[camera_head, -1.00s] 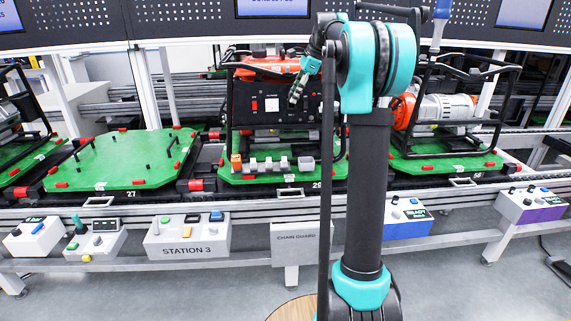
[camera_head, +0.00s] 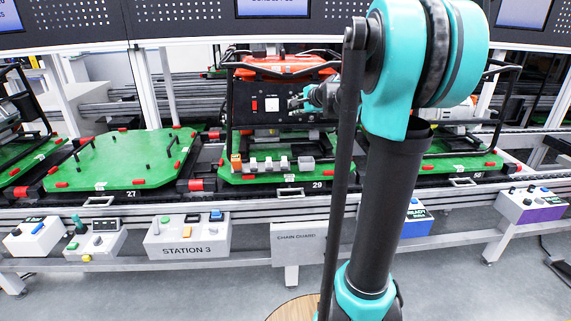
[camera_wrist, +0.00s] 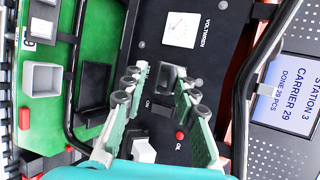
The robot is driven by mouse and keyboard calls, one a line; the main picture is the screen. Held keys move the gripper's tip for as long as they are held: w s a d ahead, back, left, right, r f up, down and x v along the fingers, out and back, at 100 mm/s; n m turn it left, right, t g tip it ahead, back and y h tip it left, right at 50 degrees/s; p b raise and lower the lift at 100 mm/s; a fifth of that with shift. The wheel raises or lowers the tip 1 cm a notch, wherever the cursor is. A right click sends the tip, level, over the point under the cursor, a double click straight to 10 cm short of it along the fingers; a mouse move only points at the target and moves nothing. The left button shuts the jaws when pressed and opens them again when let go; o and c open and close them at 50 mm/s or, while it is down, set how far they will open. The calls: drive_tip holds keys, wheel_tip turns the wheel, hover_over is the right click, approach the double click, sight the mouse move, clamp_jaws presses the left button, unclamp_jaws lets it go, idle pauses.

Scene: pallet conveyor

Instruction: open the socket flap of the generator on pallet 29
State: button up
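The generator (camera_head: 258,88) on pallet 29 (camera_head: 235,178) has a black front panel, which shows sideways in the wrist view (camera_wrist: 215,60). The panel carries a white voltmeter (camera_wrist: 182,30), an "ON" marking and a red button (camera_wrist: 180,135). A small dark square fitting (camera_wrist: 172,76) lies between my fingertips. My gripper (camera_wrist: 163,84) is open and close before the panel, with nothing seen held. In the head view my gripper (camera_head: 302,99) is at the panel's right part.
Black tube frame bars (camera_wrist: 262,75) run around the panel. A grey open box (camera_wrist: 42,80) stands on the green pallet. A station screen (camera_wrist: 295,90) is beyond the frame. Pallet 27 (camera_head: 125,160) is beside, with upright pegs on it.

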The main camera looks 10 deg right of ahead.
drive_tip(key=s+d+r+t, duration=0.1)
drive_tip(key=s+d, duration=0.2)
drive_tip(key=s, duration=0.5)
drive_tip(key=s+d+r+t, duration=0.1)
drive_tip(key=s+d+r, duration=0.15)
drive_tip(key=s, duration=0.55)
drive_tip(key=s+a+f+n+y, duration=0.3)
drive_tip(key=a+f+n, duration=0.5)
drive_tip(key=a+f, duration=0.4)
drive_tip(key=shift+a+f+n+g+y, duration=0.15)
drive_tip(key=shift+f+n+g+y, duration=0.45)
drive_tip(key=shift+f, duration=1.55)
drive_tip(key=shift+c, duration=0.4)
